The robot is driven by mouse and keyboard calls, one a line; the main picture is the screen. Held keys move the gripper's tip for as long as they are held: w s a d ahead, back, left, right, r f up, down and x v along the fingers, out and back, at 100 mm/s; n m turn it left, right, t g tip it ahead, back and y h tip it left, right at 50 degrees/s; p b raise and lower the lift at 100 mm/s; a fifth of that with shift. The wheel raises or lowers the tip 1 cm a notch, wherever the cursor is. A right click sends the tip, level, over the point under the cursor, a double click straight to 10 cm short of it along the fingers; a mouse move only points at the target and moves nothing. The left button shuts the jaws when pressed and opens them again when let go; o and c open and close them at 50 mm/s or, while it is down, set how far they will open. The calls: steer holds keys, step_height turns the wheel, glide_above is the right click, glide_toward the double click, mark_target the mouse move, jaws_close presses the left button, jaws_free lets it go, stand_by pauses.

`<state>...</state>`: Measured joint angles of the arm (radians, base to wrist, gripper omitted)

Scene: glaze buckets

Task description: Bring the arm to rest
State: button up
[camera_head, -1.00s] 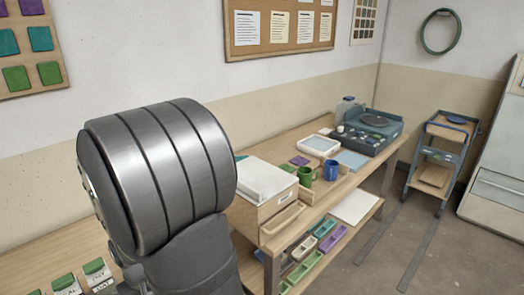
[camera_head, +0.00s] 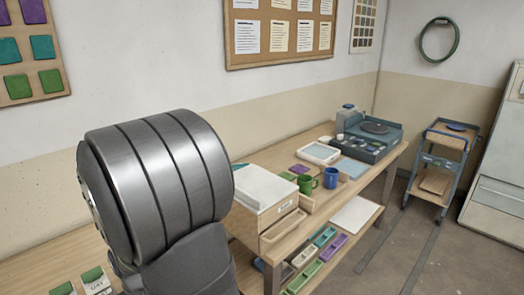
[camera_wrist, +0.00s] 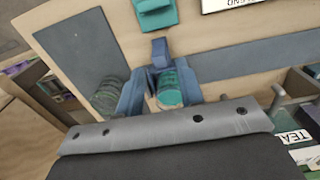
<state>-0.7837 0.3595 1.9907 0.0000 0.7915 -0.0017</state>
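My gripper shows only in part in the wrist view. A grey metal bar with several dark holes (camera_wrist: 160,128), part of my own wrist, crosses the lower part of that picture. Beyond it are blue upright pieces, and I cannot tell whether these are fingers. A teal ribbed round thing (camera_wrist: 170,88) shows between them; whether it is gripped is unclear. A darker green ribbed thing (camera_wrist: 110,95) is at their left. In the head view my large grey arm joint fills the lower left and no fingertips show.
A wooden bench (camera_head: 288,240) along the wall carries a white-topped box (camera_head: 262,190), a green mug (camera_head: 306,184), a blue mug (camera_head: 331,178) and a dark teal machine (camera_head: 372,140). A trolley (camera_head: 440,165) stands at the back right. The floor before it is clear.

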step_height(320, 180, down, 4)
steer(key=shift+r, duration=0.25)
steer(key=shift+s+a, duration=0.4)
steer(key=shift+a, duration=0.05)
steer(key=shift+o, duration=0.5)
